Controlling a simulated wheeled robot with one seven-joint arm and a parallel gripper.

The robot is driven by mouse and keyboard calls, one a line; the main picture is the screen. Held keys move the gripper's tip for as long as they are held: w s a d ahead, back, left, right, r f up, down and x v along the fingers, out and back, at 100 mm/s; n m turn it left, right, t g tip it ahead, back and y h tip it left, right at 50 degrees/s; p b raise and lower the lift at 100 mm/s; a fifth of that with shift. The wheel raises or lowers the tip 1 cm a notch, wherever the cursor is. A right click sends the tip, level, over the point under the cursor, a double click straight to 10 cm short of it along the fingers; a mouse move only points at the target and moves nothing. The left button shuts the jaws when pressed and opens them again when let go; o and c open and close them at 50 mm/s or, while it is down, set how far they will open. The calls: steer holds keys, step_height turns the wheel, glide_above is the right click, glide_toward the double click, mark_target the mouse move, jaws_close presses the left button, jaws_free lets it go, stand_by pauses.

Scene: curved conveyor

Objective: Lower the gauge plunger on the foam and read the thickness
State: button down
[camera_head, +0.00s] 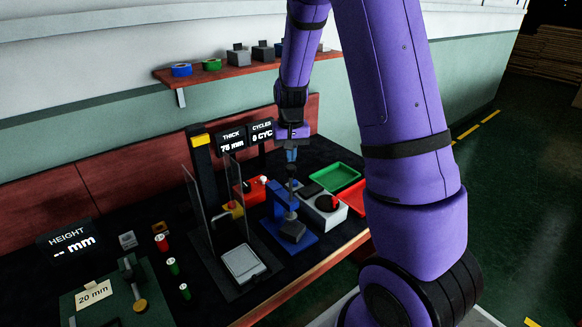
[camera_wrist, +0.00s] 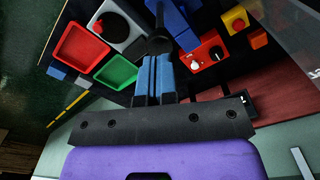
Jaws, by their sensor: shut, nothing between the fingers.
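The blue gauge stand (camera_head: 278,200) stands on the dark bench near its front edge. A dark grey block (camera_head: 293,231), which looks like the foam, sits on its blue base under the plunger (camera_head: 291,205). The thickness display (camera_head: 231,142) behind reads 75 mm. My gripper (camera_head: 291,156) points down above the gauge, its blue fingers shut and empty. In the wrist view the shut fingertips (camera_wrist: 157,58) are close to the dark round plunger knob (camera_wrist: 159,45); I cannot tell if they touch. Part of the blue stand (camera_wrist: 178,22) shows beyond it.
A grey box with a dark round top (camera_head: 326,208), a green tray (camera_head: 335,177) and a red tray (camera_head: 354,198) are to the right. A clear-walled press (camera_head: 240,262) stands close left. A shelf (camera_head: 240,73) with small items hangs behind. A cycle display (camera_head: 262,132) reads 0.

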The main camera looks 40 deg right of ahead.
mark_target(291, 167)
steer(key=shift+f, duration=3.2)
stand_by(0.4)
steer(key=shift+r, duration=4)
